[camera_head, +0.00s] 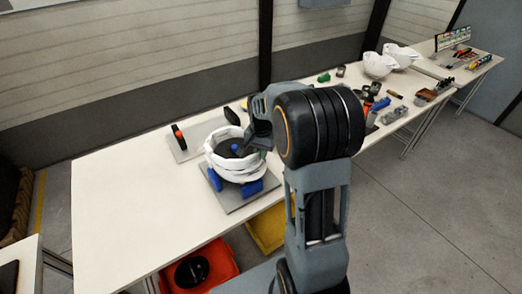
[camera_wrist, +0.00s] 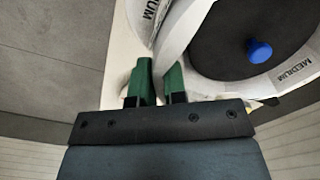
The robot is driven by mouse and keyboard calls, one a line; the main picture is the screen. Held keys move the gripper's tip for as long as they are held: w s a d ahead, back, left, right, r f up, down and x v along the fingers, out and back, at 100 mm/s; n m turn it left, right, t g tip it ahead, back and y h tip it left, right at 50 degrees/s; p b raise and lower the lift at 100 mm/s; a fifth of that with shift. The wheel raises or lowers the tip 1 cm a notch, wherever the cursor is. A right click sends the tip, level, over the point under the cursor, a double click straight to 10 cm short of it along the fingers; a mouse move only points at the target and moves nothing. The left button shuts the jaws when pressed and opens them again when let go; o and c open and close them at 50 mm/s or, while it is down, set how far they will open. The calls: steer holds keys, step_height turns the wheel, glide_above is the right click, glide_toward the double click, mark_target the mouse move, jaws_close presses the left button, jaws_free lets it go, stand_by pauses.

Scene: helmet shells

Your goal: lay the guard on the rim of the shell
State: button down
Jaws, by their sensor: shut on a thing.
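The white shell (camera_head: 236,172) sits on a grey plate (camera_head: 238,197) with blue clamps (camera_head: 253,187) at its foot. A white band, apparently the guard (camera_head: 220,137), lies over or on the shell's top; whether it touches the rim all round cannot be told. My gripper's green fingers (camera_wrist: 157,82) are shut on a white wall, which looks like the guard's edge (camera_wrist: 168,48). In the wrist view, white curved walls marked "MEDIUM" surround a dark inside with a blue knob (camera_wrist: 259,50). In the head view my arm hides the fingertips and the near right side.
An orange-and-black tool (camera_head: 179,137) lies left of the shell. A red bin (camera_head: 203,270) and a yellow bin (camera_head: 267,230) stand below the table's front edge. Other white shells (camera_head: 380,66) and several tools are farther right. The table's left end (camera_head: 120,210) is clear.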

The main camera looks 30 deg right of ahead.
steer(key=shift+f+b, duration=0.5)
steer(key=shift+f, duration=0.25)
stand_by(0.4)
steer(key=c, duration=1.1)
jaws_free()
steer(key=shift+r, duration=0.15)
step_height(320, 180, up, 14)
steer(key=shift+f, duration=0.2)
steer(key=s+a+f+n+t, duration=0.2)
steer(key=s+a+n, duration=0.2)
steer(key=s, duration=0.4)
steer(key=s+a+f+n+t, duration=0.2)
steer(key=s+a+n, duration=0.3)
steer(key=s, duration=0.3)
steer(key=shift+f+n, duration=0.2)
steer(key=shift+n, duration=0.2)
